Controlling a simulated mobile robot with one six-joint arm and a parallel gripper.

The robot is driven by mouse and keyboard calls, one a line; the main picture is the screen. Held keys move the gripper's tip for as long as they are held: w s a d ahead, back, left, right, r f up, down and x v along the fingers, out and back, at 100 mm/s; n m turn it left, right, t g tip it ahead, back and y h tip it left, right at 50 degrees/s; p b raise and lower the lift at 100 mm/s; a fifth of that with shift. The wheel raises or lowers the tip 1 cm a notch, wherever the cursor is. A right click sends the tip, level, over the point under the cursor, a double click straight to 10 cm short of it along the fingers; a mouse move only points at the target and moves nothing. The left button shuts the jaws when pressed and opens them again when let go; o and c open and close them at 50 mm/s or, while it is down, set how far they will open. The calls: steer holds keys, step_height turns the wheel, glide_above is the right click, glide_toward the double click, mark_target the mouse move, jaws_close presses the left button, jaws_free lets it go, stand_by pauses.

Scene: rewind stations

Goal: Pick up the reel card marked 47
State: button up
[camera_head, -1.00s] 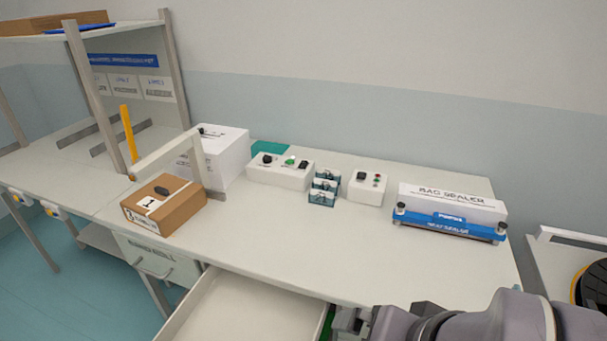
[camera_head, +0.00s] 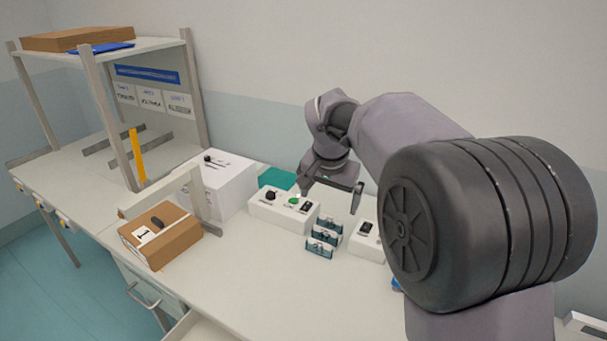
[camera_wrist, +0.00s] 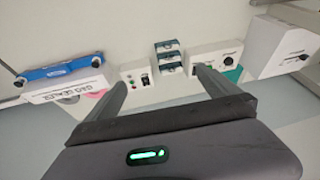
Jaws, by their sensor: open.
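A small stack of teal-and-white card-like pieces (camera_head: 324,237) stands on the bench between two white control boxes. It also shows in the wrist view (camera_wrist: 168,58), beyond my fingers. No number is readable on it, so I cannot tell whether a card marked 47 is there. My gripper (camera_head: 330,192) is open and empty. It hangs above the back of the bench, over the longer control box and behind the stack in the head view. In the wrist view my two fingers (camera_wrist: 158,78) are spread apart with nothing between them.
The longer control box (camera_head: 285,209) and the smaller one (camera_head: 366,241) flank the stack. A brown box (camera_head: 160,237) and a white box (camera_head: 226,187) stand at left. The bag sealer (camera_wrist: 62,80) shows in the wrist view. The bench front (camera_head: 250,275) is clear.

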steer(key=w+a+f+h+p, duration=0.1)
steer(key=w+f+p, duration=0.2)
steer(key=w+f, duration=0.7)
steer(key=b, duration=0.3)
glide_above(324, 235)
steer(key=s+a, duration=0.1)
step_height(324, 235, down, 10)
steer(key=shift+m, duration=0.4)
steer(key=x, duration=0.2)
steer(key=b+x, duration=0.1)
steer(key=x, duration=0.3)
steer(key=shift+s+d+f+b, duration=0.15)
steer(key=shift+s+b, duration=0.1)
steer(key=shift+b, duration=0.15)
steer(key=shift+h, duration=0.3)
steer(key=shift+c, duration=0.4)
steer(key=c, duration=1.3)
